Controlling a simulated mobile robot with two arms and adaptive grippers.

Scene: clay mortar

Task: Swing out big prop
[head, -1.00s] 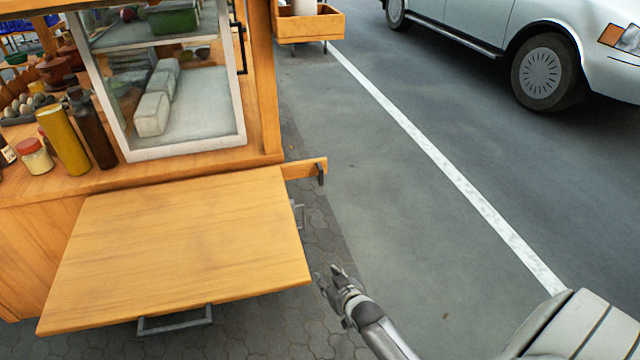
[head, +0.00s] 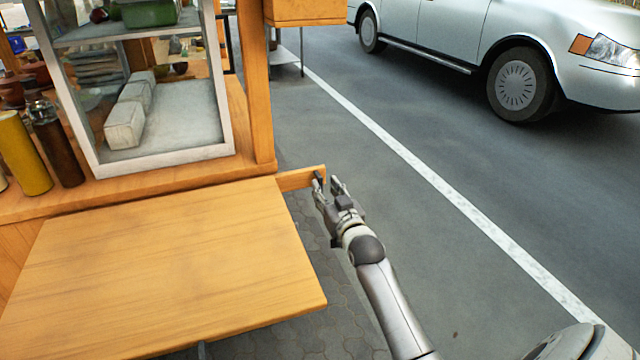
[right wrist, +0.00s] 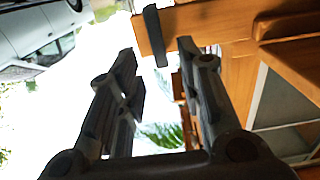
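A wooden bar, which looks to be the big prop (head: 296,179), sticks out to the right from the cart, level with the back edge of the folding wooden leaf (head: 160,265). A dark upright handle sits at the bar's end. In the right wrist view the bar (right wrist: 205,22) and its dark handle (right wrist: 154,36) show just beyond my fingertips. My right gripper (head: 329,182) is open and empty, right beside the bar's end. In the right wrist view my right gripper (right wrist: 158,52) has its fingers apart, with the handle seen in the gap. Contact cannot be told. My left gripper is not in view.
A glass display case (head: 140,100) stands on the cart, with a yellow bottle (head: 24,152) and a dark bottle (head: 56,143) to its left. A white car (head: 500,50) stands beyond the road line. Pavement right of the cart is clear.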

